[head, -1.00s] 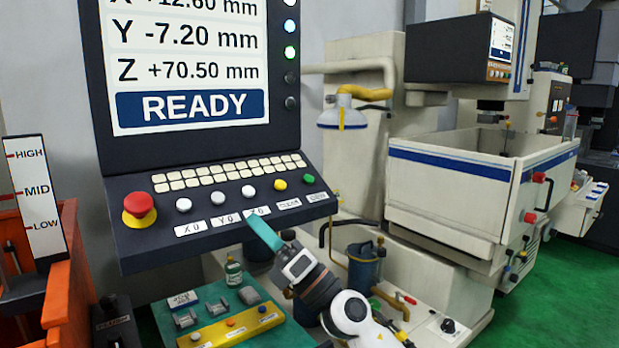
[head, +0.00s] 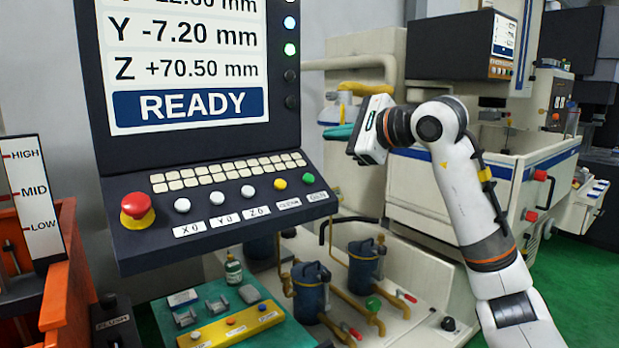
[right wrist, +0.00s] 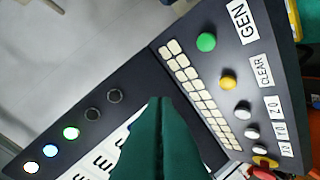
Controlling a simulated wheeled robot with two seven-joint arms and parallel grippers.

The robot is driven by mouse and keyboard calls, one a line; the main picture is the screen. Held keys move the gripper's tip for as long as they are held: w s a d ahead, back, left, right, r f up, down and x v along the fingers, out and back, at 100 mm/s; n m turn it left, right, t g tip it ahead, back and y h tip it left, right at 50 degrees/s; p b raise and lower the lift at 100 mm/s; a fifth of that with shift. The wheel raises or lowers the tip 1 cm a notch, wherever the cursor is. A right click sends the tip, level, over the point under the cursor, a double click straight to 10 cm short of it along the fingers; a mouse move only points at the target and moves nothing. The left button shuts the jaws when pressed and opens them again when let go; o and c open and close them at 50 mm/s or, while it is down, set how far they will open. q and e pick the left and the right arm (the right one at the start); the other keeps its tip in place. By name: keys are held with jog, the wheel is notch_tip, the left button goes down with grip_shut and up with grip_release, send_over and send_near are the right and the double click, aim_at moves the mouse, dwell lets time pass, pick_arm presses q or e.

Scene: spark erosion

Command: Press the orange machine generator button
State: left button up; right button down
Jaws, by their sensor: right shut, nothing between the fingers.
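The green button (head: 308,180) is at the right end of the round button row on the black sloped console (head: 210,245). The button is not covered. My left gripper is out of view.
A yellow button (head: 280,184) marked CLEAR and white buttons marked X0, Y0 and Z0 adjoin it. A red mushroom button (head: 138,205) is at the left end. The screen (head: 185,105) reads READY. An orange frame (head: 65,250) stands left, a green tray (head: 290,330) below.

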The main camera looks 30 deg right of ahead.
aim_at(309, 179)
jog(key=w+f+b, duration=0.1)
jog(key=f, duration=0.1)
jog(key=w+f+b, duration=0.1)
jog(key=f, duration=0.1)
jog(key=w+f+b, duration=0.1)
jog(key=shift+w+a+f, duration=0.2)
jog(key=shift+w+f, duration=0.15)
jog(key=shift+f, duration=0.05)
jog(key=shift+w+f+b, duration=0.55)
jog(key=shift+w+f, duration=0.05)
jog(key=shift+f, duration=0.25)
jog(key=shift+f, duration=0.1)
dwell(1.4)
jog(key=shift+w+f, duration=0.2)
jog(key=shift+f, duration=0.05)
jog(key=shift+w+a+f, duration=0.1)
jog(key=shift+w+f, duration=0.1)
jog(key=shift+f, duration=0.15)
dwell(0.7)
dwell(0.4)
jog(key=shift+s+r, duration=0.4)
jog(key=shift+r, duration=0.3)
jog(key=shift+r, duration=0.1)
